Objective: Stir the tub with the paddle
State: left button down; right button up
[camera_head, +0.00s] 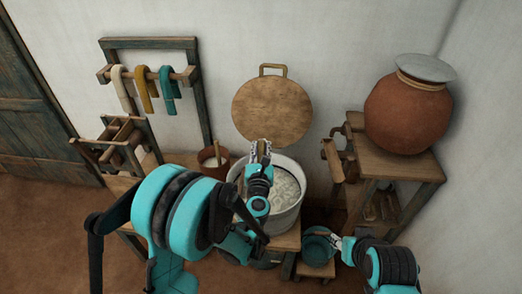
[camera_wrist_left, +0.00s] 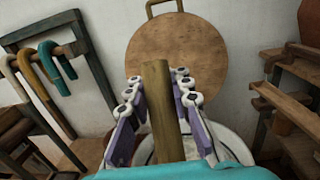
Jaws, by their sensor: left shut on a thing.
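My left gripper (camera_head: 261,148) reaches over the tub in the head view. In the left wrist view its purple fingers (camera_wrist_left: 160,95) are closed around a wooden paddle handle (camera_wrist_left: 158,115), which stands roughly upright between them. The tub (camera_head: 288,224) is a pale, round vessel with whitish, swirled contents, and it sits on a low wooden stand. My left arm covers its left part. The paddle's lower end is hidden. My right gripper (camera_head: 338,242) is low at the right, beside a small teal bucket (camera_head: 317,251); its fingers are too small to read.
A round wooden lid (camera_head: 272,112) leans on the wall behind the tub. A brown pot (camera_head: 211,158) stands left of the tub. A rack (camera_head: 150,43) with hanging skeins is at the left. A clay jar (camera_head: 405,115) stands on a wooden table (camera_head: 385,165) at the right.

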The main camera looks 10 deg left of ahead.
pick_arm(q)
jog(key=w+d+r+n+t+y+b, duration=0.2)
jog(key=w+d+r+y, duration=0.15)
jog(key=w+y, duration=0.2)
jog(key=w+d+r+n+t+y+b, duration=0.1)
jog(key=w+d+r+n+y+b, duration=0.1)
jog(key=w+d+r+y+b, duration=0.3)
notch_tip(320, 180, down, 26)
jog(key=w+a+h+b, duration=0.1)
jog(key=a+b, duration=0.1)
jog(key=b, duration=0.1)
jog(key=shift+b, duration=0.4)
dwell(0.3)
jog(key=shift+r, duration=0.15)
dwell(0.4)
